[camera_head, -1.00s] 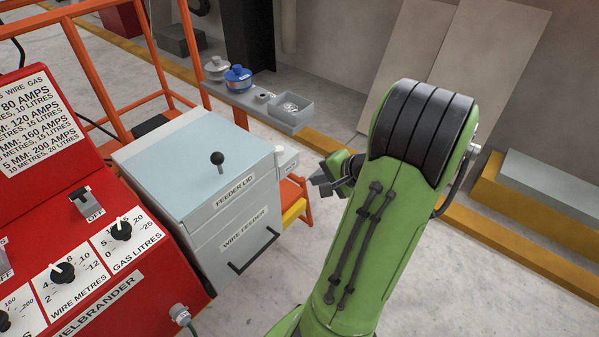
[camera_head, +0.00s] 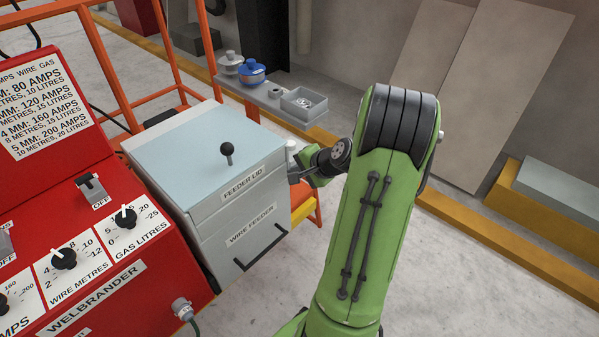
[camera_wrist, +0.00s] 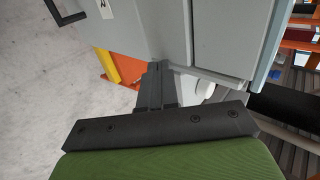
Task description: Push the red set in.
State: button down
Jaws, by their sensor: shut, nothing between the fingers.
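The red set (camera_head: 95,270), a red machine lettered WELBRANDER with knobs and switches, fills the left of the head view. My gripper (camera_head: 294,176) is by the right rear side of the grey wire feeder (camera_head: 235,228), right of the red set and apart from it. In the wrist view my gripper (camera_wrist: 156,72) is shut and empty, with its tips over the edge of the grey feeder (camera_wrist: 215,35). I cannot tell whether they touch it. In the head view the fingertips are small and partly hidden.
A grey shelf (camera_head: 270,101) with a blue pot (camera_head: 252,74) and a small open tray (camera_head: 303,105) stands behind the feeder. An orange frame (camera_head: 95,65) rises at the left. Open floor (camera_head: 440,270) lies right of my arm.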

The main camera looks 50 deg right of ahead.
aim_at(283, 160)
jog(key=shift+w, duration=0.1)
jog(key=w, duration=0.1)
jog(key=w+r+p, duration=0.1)
jog(key=w, duration=0.2)
jog(key=shift+w+a+r+p, duration=0.15)
jog(key=shift+a+p, duration=0.1)
jog(key=shift+p, duration=0.15)
jog(key=w, duration=0.2)
jog(key=w+p, duration=0.1)
jog(key=w, duration=0.1)
jog(key=w+f, duration=0.1)
jog(key=w, duration=0.1)
jog(key=shift+w+d, duration=0.15)
jog(key=shift+w, duration=0.2)
jog(key=shift+r, duration=0.15)
